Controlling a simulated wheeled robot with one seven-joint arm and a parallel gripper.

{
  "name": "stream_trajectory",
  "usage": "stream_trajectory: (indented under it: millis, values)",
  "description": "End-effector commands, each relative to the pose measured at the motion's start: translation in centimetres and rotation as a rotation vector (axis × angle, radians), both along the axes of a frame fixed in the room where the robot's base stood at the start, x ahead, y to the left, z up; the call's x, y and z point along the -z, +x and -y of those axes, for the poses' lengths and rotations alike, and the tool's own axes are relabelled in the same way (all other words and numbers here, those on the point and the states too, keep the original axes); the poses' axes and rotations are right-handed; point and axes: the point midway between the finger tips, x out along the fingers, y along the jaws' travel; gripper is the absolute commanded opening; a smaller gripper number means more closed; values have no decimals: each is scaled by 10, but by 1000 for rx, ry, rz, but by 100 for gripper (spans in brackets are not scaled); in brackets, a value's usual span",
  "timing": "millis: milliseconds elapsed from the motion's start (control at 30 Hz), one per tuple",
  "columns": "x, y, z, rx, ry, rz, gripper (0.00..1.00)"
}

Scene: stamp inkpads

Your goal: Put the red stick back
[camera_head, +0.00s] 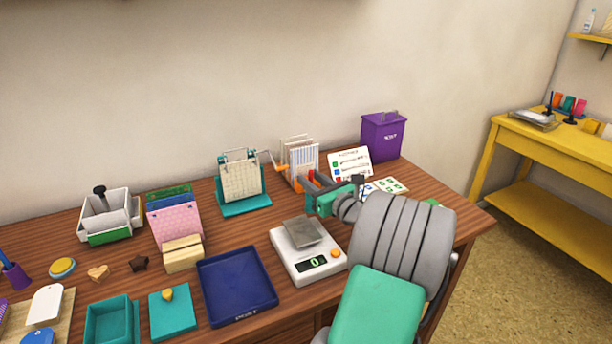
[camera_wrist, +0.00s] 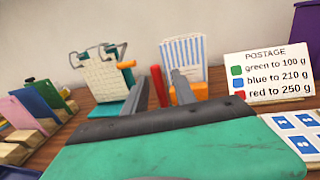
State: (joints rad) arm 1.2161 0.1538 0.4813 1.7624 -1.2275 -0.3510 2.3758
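The red stick (camera_wrist: 158,88) stands roughly upright in the wrist view, between the two grey fingers of my gripper (camera_wrist: 158,92). A gap shows between the fingers, and I cannot tell whether either one touches the stick. In the head view my gripper (camera_head: 314,184) reaches left from the arm, low in front of the envelope rack (camera_head: 298,183). Only a small red patch of the stick shows there, by the fingers.
The white scale (camera_head: 300,262) with a grey plate stands in front of my gripper. A teal-based page stand (camera_head: 244,203) is left of it. The postage sign (camera_wrist: 268,73), a stamp sheet (camera_head: 388,187) and a purple box (camera_head: 383,137) are to the right.

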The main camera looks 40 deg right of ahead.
Motion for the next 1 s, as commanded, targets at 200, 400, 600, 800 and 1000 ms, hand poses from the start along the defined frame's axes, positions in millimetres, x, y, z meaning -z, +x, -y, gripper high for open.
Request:
stream_trajectory:
  millis: [200,400,600,800,1000]
  values:
    - [-2,-59,-6,6,3,-1,33]
    - [-1,-88,-11,2,1,0,33]
    - [0,-92,-13,-1,0,1,33]
    - [0,-92,-12,-1,0,0,33]
    - [0,-91,-12,-1,0,0,33]
